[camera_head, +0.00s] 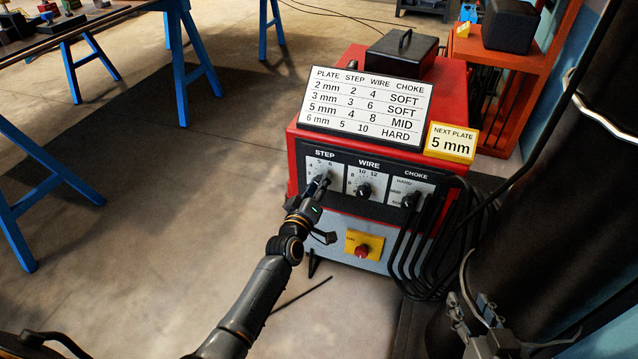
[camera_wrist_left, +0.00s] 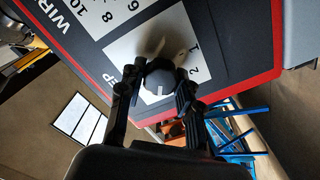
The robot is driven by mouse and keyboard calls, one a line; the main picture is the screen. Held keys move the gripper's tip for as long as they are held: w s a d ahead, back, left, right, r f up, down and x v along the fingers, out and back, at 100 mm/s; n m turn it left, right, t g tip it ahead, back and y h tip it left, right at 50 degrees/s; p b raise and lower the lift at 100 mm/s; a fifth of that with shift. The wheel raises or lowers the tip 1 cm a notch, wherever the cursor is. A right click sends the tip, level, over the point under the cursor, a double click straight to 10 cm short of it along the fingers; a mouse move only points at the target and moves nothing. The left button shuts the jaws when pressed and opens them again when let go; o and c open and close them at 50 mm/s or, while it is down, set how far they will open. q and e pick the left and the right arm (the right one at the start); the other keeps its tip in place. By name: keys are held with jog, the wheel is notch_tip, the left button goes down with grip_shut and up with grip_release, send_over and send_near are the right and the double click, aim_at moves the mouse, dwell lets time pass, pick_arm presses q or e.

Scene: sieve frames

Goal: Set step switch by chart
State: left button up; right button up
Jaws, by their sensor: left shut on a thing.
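The red welding machine (camera_head: 318,150) has a dark panel with STEP, WIRE and CHOKE dials. A white chart (camera_head: 366,107) on top lists 5 mm as step 4, wire 8, choke MID. A yellow sign (camera_head: 451,143) reads NEXT PLATE 5 mm. My left gripper (camera_head: 317,187) is at the STEP dial, shut on the dark step knob (camera_wrist_left: 160,82). The knob's white mark shows in the left wrist view; the fingers and arm hide part of its scale, with 1 and 2 readable. My right gripper (camera_head: 480,312) is at the lower right, away from the machine; its jaw state is unclear.
The WIRE knob (camera_head: 364,190) and CHOKE knob (camera_head: 409,200) sit right of my left gripper. A red stop button (camera_head: 362,250) is below on a yellow plate. Black cables (camera_head: 432,235) hang at the right front. The floor left is open.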

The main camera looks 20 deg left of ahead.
pick_arm(q)
jog(key=shift+n, duration=0.3)
jog(key=o, duration=1.2)
jog(key=shift+c, duration=0.2)
jog(key=shift+s, duration=0.15)
jog(key=s, duration=1.1)
jog(key=shift+s+a, duration=0.2)
jog(key=shift+s, duration=0.2)
